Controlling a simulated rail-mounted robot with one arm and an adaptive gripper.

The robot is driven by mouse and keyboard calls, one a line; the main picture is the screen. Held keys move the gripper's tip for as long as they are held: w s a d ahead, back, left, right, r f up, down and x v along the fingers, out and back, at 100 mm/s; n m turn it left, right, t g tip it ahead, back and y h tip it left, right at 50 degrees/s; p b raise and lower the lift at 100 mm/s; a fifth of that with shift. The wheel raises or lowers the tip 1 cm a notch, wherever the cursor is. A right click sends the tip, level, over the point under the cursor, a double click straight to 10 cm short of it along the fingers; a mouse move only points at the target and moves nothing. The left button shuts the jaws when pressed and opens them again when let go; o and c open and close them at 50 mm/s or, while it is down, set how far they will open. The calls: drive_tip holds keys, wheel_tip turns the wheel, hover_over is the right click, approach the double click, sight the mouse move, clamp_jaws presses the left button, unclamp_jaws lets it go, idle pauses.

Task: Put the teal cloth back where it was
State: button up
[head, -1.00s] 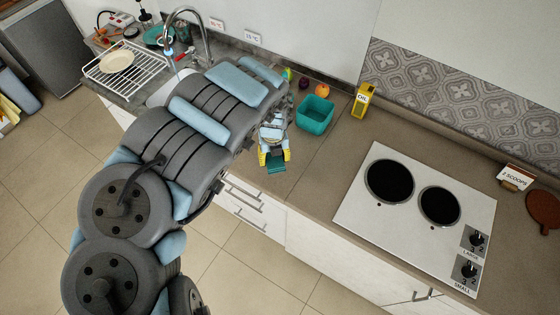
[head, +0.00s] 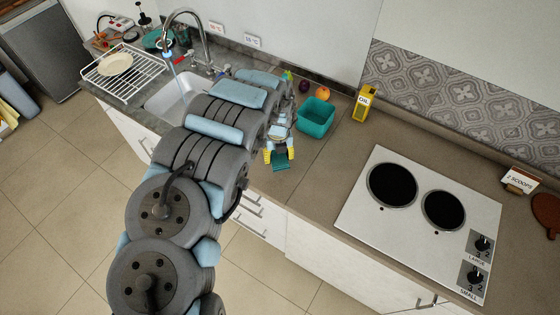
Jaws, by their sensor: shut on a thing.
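The teal cloth (head: 280,162) is a small dark teal piece at the tips of my gripper (head: 279,153). My gripper has yellow fingertips and is shut on the cloth, above the counter in front of the teal bin. My arm hides part of the counter to the left of it. I cannot tell whether the cloth touches the counter.
A teal open bin (head: 316,117) stands just behind and right of my gripper. A yellow oil bottle (head: 364,104), an orange fruit (head: 323,93) and a dark fruit (head: 304,86) stand near the wall. The hob (head: 420,215) lies right; the sink (head: 180,97) and dish rack (head: 121,70) lie left.

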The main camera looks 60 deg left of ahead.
sight(280, 155)
drive_tip(key=shift+w+a+f, duration=0.3)
drive_tip(key=shift+f, duration=0.2)
drive_tip(key=shift+w+a+f, duration=0.25)
drive_tip(key=shift+f, duration=0.25)
drive_tip(key=shift+w+a+f, duration=0.1)
drive_tip(key=shift+a+f, duration=0.05)
drive_tip(key=shift+w+a+f, duration=0.1)
drive_tip(key=shift+a+f, duration=0.2)
drive_tip(key=shift+f, duration=0.05)
drive_tip(key=shift+d+f, duration=0.1)
drive_tip(key=shift+f, duration=1.35)
drive_tip(key=shift+f, duration=0.2)
drive_tip(key=o, duration=1.1)
